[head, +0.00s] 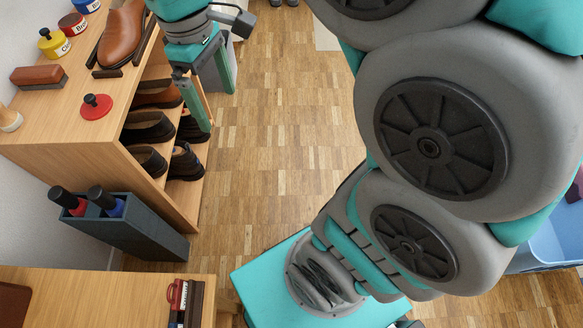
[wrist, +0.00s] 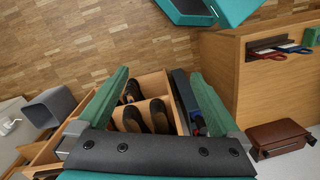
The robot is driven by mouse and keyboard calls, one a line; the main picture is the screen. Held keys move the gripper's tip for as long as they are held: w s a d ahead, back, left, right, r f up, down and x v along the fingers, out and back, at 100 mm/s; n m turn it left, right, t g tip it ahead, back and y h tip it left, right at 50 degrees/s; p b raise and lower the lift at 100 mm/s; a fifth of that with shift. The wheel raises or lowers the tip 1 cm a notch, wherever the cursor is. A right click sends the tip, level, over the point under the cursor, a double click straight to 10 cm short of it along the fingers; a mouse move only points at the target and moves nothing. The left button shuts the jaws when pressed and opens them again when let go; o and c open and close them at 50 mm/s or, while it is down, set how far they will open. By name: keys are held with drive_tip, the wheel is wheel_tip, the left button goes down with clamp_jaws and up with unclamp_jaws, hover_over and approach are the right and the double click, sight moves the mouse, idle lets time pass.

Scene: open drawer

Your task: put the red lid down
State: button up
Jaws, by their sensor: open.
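The red lid (head: 96,107), a flat disc with a black knob, lies knob up on the wooden shoe cabinet's top (head: 60,122), near its front edge. Nothing is touching it from above. My gripper (head: 217,111) is open and empty, off to the right of the cabinet, with its fingers pointing down past the shelves. It is well apart from the lid. In the wrist view its two green fingers (wrist: 160,85) are spread wide, with the shelves showing between them. The lid is not visible in the wrist view.
On the cabinet top are a yellow jar (head: 54,43), a red jar (head: 73,24), a brown shoe (head: 122,34) and a brush (head: 38,76). Dark shoes (head: 148,126) fill the shelves.

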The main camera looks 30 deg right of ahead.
drive_tip(key=s+d+f+m, duration=0.2)
drive_tip(key=s+f+m, duration=0.2)
drive_tip(key=s, duration=0.3)
drive_tip(key=s+d+f+m, duration=0.3)
drive_tip(key=s+f+m, duration=0.1)
drive_tip(key=s, duration=0.4)
drive_tip(key=shift+s+d+f+g, duration=0.2)
drive_tip(key=shift+s+f+g, duration=0.1)
drive_tip(key=shift+f, duration=0.1)
